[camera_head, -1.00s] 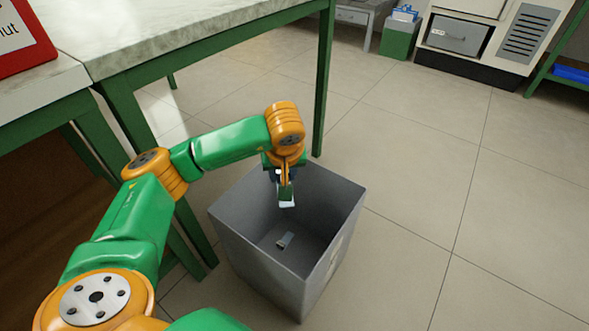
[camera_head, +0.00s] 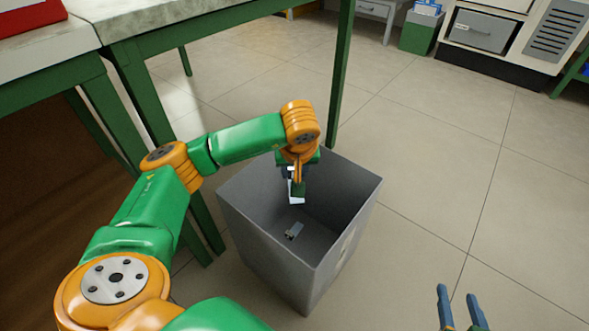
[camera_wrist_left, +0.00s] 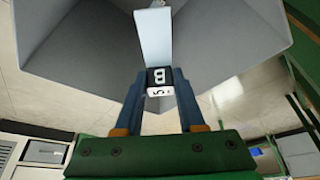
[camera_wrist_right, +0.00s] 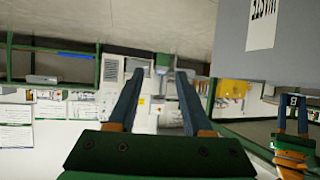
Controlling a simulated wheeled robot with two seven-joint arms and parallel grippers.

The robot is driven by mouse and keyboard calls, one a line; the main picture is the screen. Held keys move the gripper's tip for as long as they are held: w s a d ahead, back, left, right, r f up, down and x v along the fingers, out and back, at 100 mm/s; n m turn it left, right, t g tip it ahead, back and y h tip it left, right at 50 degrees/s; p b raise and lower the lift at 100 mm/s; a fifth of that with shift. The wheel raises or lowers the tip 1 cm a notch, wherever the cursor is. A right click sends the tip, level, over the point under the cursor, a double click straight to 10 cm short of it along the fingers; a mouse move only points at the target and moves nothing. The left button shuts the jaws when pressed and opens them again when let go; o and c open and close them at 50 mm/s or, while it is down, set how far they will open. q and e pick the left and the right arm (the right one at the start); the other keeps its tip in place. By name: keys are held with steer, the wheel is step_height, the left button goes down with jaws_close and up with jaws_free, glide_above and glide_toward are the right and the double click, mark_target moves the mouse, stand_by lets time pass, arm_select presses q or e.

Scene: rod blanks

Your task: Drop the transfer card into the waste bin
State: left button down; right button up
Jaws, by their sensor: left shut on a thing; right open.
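The transfer card (camera_wrist_left: 153,38) is a pale flat strip with a black and white printed end. My left gripper (camera_wrist_left: 160,84) is shut on that printed end. In the head view, the left gripper (camera_head: 297,172) points down inside the mouth of the grey waste bin (camera_head: 262,252), with the card (camera_head: 297,190) hanging below it, above the bin floor. The bin walls (camera_wrist_left: 75,35) surround the card in the left wrist view. My right gripper (camera_head: 458,296) is open and empty over the floor, right of the bin; its fingers also show in the right wrist view (camera_wrist_right: 162,78).
A small grey piece (camera_head: 294,231) lies on the bin floor. A green-framed table (camera_head: 200,15) stands close behind and left of the bin. A cabinet (camera_head: 490,35) stands at the back right. The tiled floor right of the bin is clear.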

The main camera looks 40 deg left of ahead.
arm_select(q)
steer(key=shift+f+b, duration=0.5)
steer(key=shift+f, duration=0.2)
steer(key=shift+f+b, duration=0.5)
steer(key=shift+c, duration=2.2)
jaws_free()
arm_select(e)
step_height(320, 180, up, 15)
steer(key=w+a+t+y, duration=0.1)
steer(key=a+t+y, duration=0.1)
steer(key=t, duration=0.6)
steer(key=shift+w+a+f+n+y, duration=0.2)
steer(key=shift+n+y, duration=0.2)
steer(key=shift+y, duration=0.2)
